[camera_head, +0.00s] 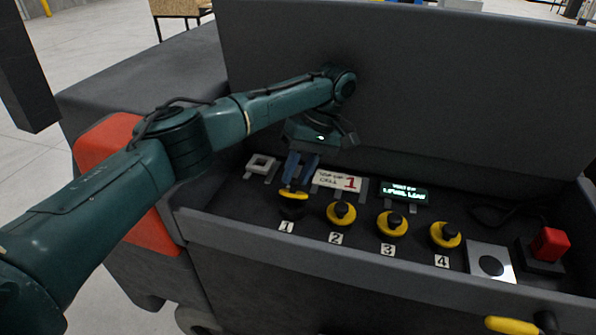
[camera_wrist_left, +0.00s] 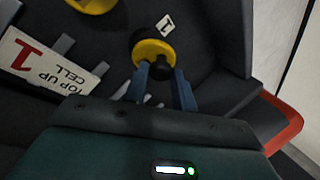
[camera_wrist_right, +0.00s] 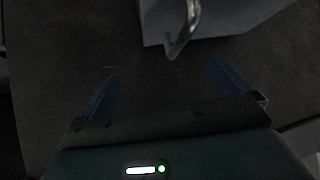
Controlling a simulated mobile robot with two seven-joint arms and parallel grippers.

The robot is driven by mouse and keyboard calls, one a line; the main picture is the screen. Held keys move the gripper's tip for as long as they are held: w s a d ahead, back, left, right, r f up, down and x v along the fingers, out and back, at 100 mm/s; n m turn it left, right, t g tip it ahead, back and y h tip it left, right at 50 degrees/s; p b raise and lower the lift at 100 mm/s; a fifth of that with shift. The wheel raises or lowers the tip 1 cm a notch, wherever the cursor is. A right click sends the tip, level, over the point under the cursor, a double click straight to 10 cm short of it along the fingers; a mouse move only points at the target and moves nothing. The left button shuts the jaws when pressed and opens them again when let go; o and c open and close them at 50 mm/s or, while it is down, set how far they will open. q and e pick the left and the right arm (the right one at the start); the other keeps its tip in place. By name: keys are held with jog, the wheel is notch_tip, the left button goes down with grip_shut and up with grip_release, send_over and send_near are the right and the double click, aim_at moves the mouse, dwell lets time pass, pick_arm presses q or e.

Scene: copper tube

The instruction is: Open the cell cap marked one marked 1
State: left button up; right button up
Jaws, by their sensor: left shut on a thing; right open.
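The cap marked 1 (camera_head: 293,194) is at the left end of a row of yellow and black caps, behind its white 1 label (camera_head: 286,226). Its yellow part shows as a thin band with a dark area below, unlike the round rings of its neighbours. I cannot tell whether it is tilted or lifted. My left gripper (camera_head: 297,181) reaches down from behind and is shut on this cap. In the left wrist view, the cap's yellow ring (camera_wrist_left: 153,50) lies at the fingertips. My right gripper (camera_wrist_right: 163,70) is open and empty, facing a dark surface.
Caps 2 (camera_head: 341,214), 3 (camera_head: 392,224) and 4 (camera_head: 445,235) stand to the right. A "TOP UP CELL 1" sign (camera_head: 338,181) and a green display (camera_head: 404,192) stand behind. A grey box with a metal handle (camera_wrist_right: 184,32) lies ahead of my right gripper.

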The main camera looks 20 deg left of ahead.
pick_arm(q)
jog(key=o, duration=1)
jog(key=shift+a, duration=0.1)
